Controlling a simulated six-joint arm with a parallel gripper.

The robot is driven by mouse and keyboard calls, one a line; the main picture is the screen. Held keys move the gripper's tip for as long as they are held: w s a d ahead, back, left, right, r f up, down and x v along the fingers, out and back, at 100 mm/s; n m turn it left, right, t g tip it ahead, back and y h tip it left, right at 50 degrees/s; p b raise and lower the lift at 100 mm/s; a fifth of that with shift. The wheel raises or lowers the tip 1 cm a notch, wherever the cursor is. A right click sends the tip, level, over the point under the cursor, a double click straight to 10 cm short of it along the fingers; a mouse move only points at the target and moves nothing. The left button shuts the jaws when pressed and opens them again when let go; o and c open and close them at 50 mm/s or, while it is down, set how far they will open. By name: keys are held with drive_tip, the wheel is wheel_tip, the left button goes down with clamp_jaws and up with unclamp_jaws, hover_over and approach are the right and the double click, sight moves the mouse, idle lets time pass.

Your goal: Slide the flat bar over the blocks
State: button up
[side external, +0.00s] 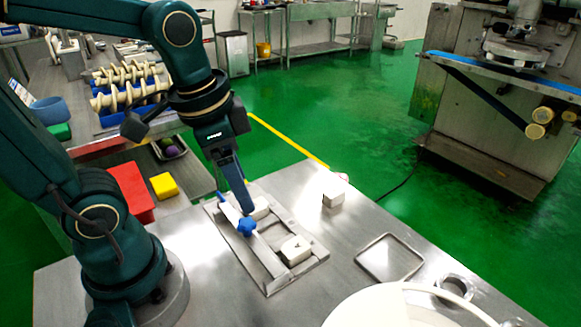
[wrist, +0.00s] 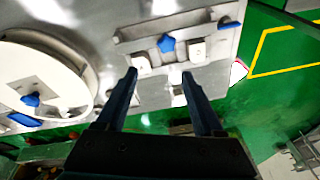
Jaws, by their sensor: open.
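A flat metal bar (side external: 258,246) with a blue star-shaped knob (side external: 246,226) lies across a metal frame (side external: 308,270) on the steel table. One white block (side external: 295,249) sits on the frame right of the bar; another white block (side external: 262,210) shows beside my fingers. In the wrist view the knob (wrist: 167,43) lies beyond my fingertips, with a pale block (wrist: 143,65) and another block (wrist: 197,51) on either side. My gripper (side external: 246,208) points down close to the bar's knob, partly hiding the far end of the frame. In the wrist view (wrist: 158,76) its fingers are apart with nothing gripped.
A separate white block (side external: 334,192) stands near the table's far edge.

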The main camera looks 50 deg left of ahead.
sight(247, 222)
drive_tip(key=f+g, duration=0.1)
drive_tip(key=a+f, duration=0.1)
drive_tip(key=w+f+g, duration=0.1)
drive_tip(key=shift+w+a+f+g, duration=0.1)
drive_tip(key=shift+a+f+g, duration=0.05)
drive_tip(key=shift+a+g, duration=0.15)
drive_tip(key=shift+a+f, duration=0.1)
drive_tip(key=shift+f, duration=2.6)
drive_tip(key=shift+c, duration=0.3)
clamp_jaws()
